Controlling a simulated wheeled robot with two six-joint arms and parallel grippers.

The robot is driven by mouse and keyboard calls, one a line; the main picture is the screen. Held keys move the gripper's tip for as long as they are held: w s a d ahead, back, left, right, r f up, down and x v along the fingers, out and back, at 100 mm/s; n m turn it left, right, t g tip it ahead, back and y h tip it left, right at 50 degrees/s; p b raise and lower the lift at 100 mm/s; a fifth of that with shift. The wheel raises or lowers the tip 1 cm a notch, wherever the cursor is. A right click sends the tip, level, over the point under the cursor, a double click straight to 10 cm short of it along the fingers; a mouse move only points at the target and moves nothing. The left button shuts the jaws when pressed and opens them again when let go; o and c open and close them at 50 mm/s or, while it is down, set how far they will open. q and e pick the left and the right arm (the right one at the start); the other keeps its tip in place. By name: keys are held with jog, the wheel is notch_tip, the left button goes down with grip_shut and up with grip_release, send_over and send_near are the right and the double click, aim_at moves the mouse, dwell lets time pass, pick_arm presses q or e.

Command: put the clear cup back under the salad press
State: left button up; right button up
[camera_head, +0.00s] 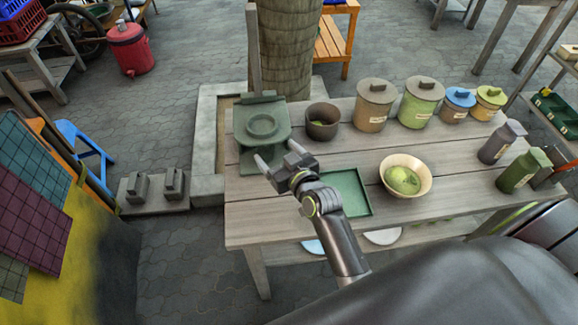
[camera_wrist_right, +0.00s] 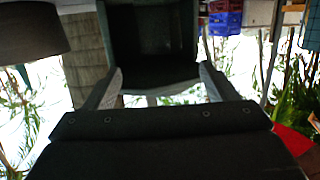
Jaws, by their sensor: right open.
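The green salad press (camera_head: 262,126) stands at the left end of the plank table, with an upright bar behind it and a round ring on its top. My right gripper (camera_head: 279,156) is open at the press's front, its fingers pointing towards it. In the right wrist view the two fingers (camera_wrist_right: 160,88) stand apart in front of a dark, box-like part, probably the press (camera_wrist_right: 155,45). I cannot make out the clear cup for certain; a pale patch shows between the fingers there. My left gripper is not in view.
A dark bowl (camera_head: 322,121) stands close right of the press. A green tray (camera_head: 346,192) lies nearer the front, and a cream bowl of green paste (camera_head: 405,176) sits right of it. Several lidded jars (camera_head: 420,101) line the back. The table's front left planks (camera_head: 250,213) are bare.

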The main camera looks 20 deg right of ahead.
jog(key=v, duration=0.6)
jog(key=shift+a+b, duration=0.1)
jog(key=shift+b, duration=0.25)
jog(key=shift+f, duration=0.1)
